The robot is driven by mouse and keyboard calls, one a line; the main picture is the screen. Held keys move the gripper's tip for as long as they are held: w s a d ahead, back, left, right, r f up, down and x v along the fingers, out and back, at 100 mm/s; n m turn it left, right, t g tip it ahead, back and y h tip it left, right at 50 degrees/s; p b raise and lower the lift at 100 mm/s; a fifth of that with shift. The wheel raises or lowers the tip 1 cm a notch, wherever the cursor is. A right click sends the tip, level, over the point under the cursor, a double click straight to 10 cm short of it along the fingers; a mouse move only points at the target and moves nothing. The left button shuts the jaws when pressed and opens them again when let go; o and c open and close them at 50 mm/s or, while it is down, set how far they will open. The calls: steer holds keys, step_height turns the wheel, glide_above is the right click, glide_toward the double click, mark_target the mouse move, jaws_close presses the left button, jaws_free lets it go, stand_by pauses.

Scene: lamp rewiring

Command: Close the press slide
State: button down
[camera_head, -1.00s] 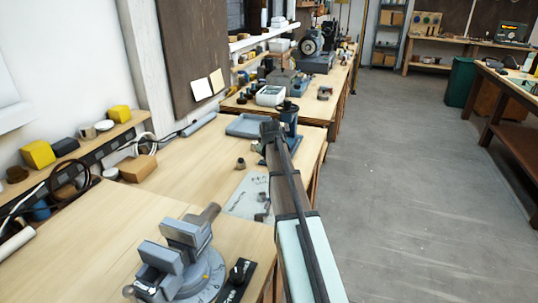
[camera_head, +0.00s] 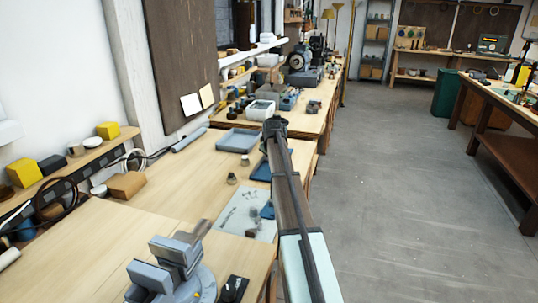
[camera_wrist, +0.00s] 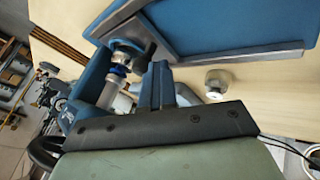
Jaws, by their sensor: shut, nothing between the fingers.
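My arm reaches away over the bench in the head view, with my gripper (camera_head: 274,124) at its far end beside the right edge of the bench. In the wrist view my gripper's fingers (camera_wrist: 158,86) are together and hold nothing. Just left of them is a blue body (camera_wrist: 92,88) with a metal cylinder (camera_wrist: 117,88), a blue ring and a dark knob, which looks like the press. Whether the fingers touch it I cannot tell. In the head view my arm hides most of the press; a blue piece (camera_head: 261,171) shows left of the arm. The slide's position is unclear.
A blue tray (camera_wrist: 290,50) with a grey rim is close by in the wrist view, near a small round metal piece (camera_wrist: 218,80). In the head view a grey vise (camera_head: 170,272) stands in front and a printed sheet (camera_head: 240,218) lies on the bench. The floor on the right is clear.

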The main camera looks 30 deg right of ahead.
steer(key=shift+w+d+r, duration=0.1)
steer(key=shift+w+d, duration=0.05)
steer(key=shift+d, duration=0.1)
steer(key=s+a, duration=0.2)
steer(key=a, duration=0.1)
steer(key=shift+a, duration=0.3)
steer(key=v, duration=1)
steer(key=shift+a, duration=0.3)
steer(key=shift+s+d, duration=0.1)
